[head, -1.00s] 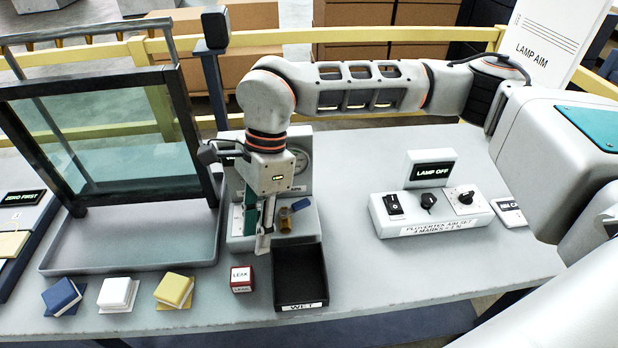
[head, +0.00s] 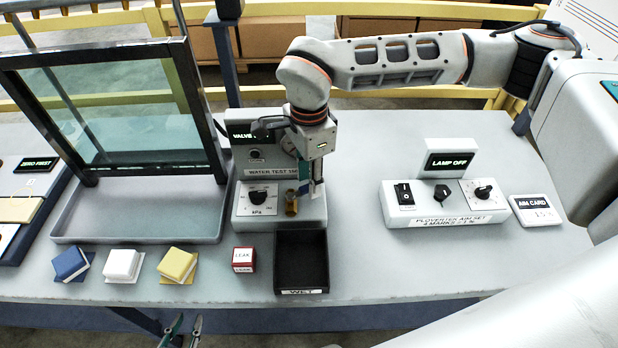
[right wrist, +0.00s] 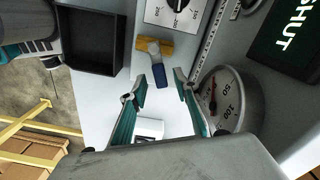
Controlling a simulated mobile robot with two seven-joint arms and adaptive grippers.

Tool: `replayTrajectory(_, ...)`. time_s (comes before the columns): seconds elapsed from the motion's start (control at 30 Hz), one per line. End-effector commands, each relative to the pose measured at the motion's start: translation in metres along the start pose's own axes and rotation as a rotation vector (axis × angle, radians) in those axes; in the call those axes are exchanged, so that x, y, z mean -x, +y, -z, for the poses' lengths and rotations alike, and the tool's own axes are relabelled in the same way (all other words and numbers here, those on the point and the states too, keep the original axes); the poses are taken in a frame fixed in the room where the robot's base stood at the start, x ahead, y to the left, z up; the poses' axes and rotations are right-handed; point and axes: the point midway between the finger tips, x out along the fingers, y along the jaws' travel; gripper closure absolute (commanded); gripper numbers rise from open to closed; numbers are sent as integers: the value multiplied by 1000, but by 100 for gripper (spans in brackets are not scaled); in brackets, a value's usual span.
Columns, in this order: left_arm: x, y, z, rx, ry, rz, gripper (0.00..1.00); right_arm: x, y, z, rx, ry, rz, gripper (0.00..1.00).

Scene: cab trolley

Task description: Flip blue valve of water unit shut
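The water unit (head: 245,210) stands mid-table with a brass valve body (head: 291,203) on its front right. The blue valve handle (right wrist: 157,73) shows in the right wrist view, sticking out from the brass body (right wrist: 153,47) toward my gripper. In the head view it is mostly hidden behind my right gripper (head: 317,190). In the right wrist view my right gripper (right wrist: 161,86) is open and empty, its fingertips just short of the handle. The unit's dark display (right wrist: 288,40) reads SHUT there. My left gripper (head: 188,322) is open and empty, low at the table's front edge.
A black WET tray (head: 301,262) and a red-white LEAK block (head: 243,259) sit before the unit. A framed glass pane stands in a grey tray (head: 75,232) to the left. The lamp panel (head: 440,212) stands right. Between it and the unit, the table is clear.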

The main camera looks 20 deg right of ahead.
Motion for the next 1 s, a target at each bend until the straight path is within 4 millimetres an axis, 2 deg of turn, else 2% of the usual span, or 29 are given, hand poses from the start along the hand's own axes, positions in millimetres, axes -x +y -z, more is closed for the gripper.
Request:
replayTrajectory(0.33, 0, 0, 0, 0, 0, 0, 75, -6, 0, 0, 0, -1, 1, 69)
replayTrajectory(0.37, 0, 0, 0, 0, 0, 0, 75, -6, 0, 0, 0, -1, 1, 72)
replayTrajectory(0.47, 0, 0, 0, 0, 0, 0, 75, -6, 0, 0, 0, -1, 1, 98)
replayTrajectory(0.5, 0, 0, 0, 0, 0, 0, 75, -6, 0, 0, 0, -1, 1, 100)
replayTrajectory(0.77, -1, 0, -1, 0, 0, 0, 75, -6, 1, 0, -33, -1, 1, 100)
replayTrajectory(1.0, -5, 2, -10, 2, -4, -2, 75, -7, 11, -2, -248, -1, 0, 100)
